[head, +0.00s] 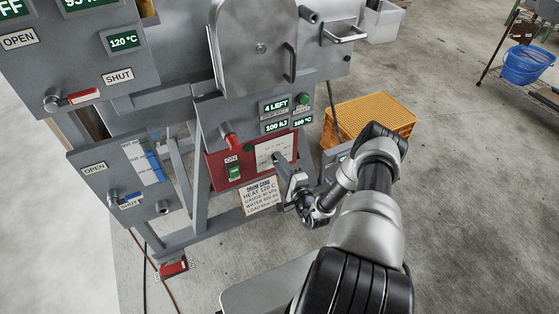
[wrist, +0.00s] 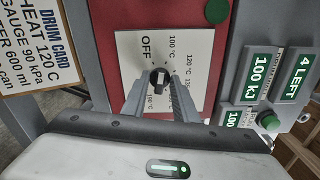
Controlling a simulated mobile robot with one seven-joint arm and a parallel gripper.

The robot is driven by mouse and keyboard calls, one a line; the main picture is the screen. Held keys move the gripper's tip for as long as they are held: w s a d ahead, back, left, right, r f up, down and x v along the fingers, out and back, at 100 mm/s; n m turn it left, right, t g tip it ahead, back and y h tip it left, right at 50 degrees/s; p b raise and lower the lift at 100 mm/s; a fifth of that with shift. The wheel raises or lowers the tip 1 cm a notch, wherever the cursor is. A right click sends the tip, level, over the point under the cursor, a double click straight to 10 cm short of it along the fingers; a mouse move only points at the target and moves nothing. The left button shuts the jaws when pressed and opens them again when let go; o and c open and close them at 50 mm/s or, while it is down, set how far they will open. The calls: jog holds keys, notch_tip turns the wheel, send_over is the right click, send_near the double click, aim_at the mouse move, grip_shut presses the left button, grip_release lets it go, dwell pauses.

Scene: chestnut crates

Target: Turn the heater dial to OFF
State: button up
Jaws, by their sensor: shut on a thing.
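The heater dial (wrist: 160,78) is a small dark knob on a white plate (wrist: 128,44) printed with OFF, 100 °C, 120 °C and higher marks. The plate also shows on the red panel in the head view (head: 270,152). My gripper (wrist: 159,82) has its two fingers on either side of the knob and is shut on it. A pale mark shows on the knob's face, but it is too small to tell which label it points to.
A drum card (head: 260,194) hangs below. Green displays (head: 275,106) sit above. A yellow crate (head: 370,118) stands to the right. Open floor lies farther right.

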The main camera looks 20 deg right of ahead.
jog(key=n+p, duration=0.1)
jog(key=n, duration=0.5)
jog(key=shift+n, duration=0.3)
dwell(0.4)
jog(key=o, duration=0.6)
jog(key=shift+o, duration=0.3)
jog(key=shift+s+d, duration=0.1)
